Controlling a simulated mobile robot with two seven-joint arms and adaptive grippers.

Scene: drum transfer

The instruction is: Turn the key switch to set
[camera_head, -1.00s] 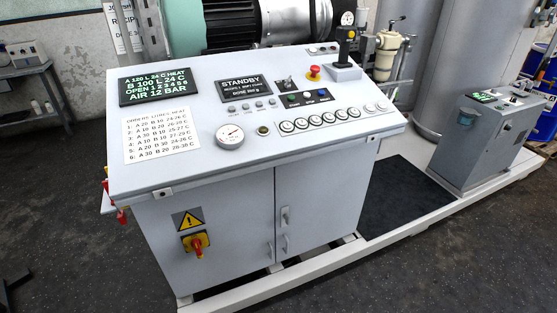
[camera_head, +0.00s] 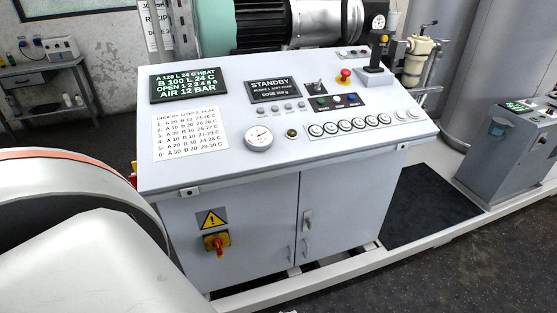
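The grey control console (camera_head: 210,118) stands in front of me with its sloped top facing me. A large pale rounded link with an orange stripe, seemingly of my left arm, fills the lower left. Neither gripper is in view.
A red emergency button (camera_head: 345,75), a black joystick (camera_head: 376,58) and a row of round buttons (camera_head: 350,124) surround the switch area. A gauge (camera_head: 258,138) sits lower left. A red and yellow isolator (camera_head: 216,242) is on the cabinet front. A smaller console (camera_head: 505,150) stands right.

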